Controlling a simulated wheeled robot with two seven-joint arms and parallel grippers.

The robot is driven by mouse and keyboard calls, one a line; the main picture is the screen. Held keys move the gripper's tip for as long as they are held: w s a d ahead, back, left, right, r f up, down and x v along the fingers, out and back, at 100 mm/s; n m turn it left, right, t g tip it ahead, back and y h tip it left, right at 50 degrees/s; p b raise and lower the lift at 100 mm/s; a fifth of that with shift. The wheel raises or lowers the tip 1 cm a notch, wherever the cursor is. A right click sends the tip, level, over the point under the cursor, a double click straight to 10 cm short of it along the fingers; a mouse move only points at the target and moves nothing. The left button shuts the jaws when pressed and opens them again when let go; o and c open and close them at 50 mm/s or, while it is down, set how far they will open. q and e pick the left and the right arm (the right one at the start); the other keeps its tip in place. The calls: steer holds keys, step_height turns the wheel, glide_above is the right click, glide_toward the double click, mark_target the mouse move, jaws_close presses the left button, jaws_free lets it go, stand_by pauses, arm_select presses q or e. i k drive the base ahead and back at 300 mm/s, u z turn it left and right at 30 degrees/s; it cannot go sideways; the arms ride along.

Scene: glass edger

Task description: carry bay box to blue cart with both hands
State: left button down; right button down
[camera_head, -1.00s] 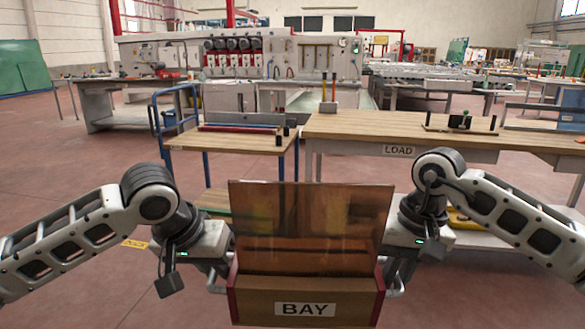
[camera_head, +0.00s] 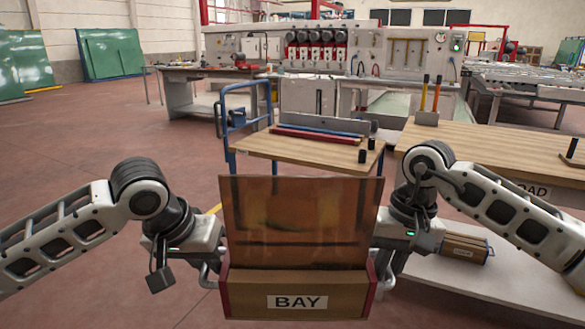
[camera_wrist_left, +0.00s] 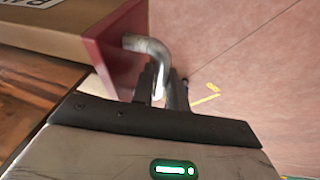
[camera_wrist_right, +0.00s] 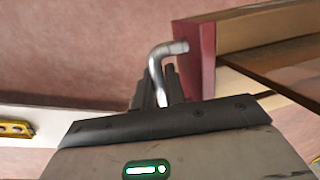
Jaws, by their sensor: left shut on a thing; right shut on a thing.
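The bay box (camera_head: 245,304) is a wooden box with red ends and a BAY label, held level in front of me in the head view. A tinted, see-through brown pane (camera_head: 300,222) stands upright in it. My left gripper (camera_wrist_left: 162,88) is shut on the metal handle at the box's left red end. My right gripper (camera_wrist_right: 158,90) is shut on the handle at the right red end. The blue cart (camera_head: 310,150), with a blue frame and wooden top, stands ahead just beyond the pane. Its lower part is hidden behind the pane and box.
Red and blue bars (camera_head: 320,134) and small black posts lie or stand on the cart top. The wooden LOAD table (camera_head: 480,150) stands close on the right, with a brown box (camera_head: 466,248) on its lower shelf. Open floor (camera_head: 80,140) lies on the left.

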mark_target(295, 147)
steer(key=u, duration=0.25)
steer(key=i, duration=3.05)
steer(key=z, duration=0.35)
steer(key=i, duration=0.7)
steer(key=z, duration=0.25)
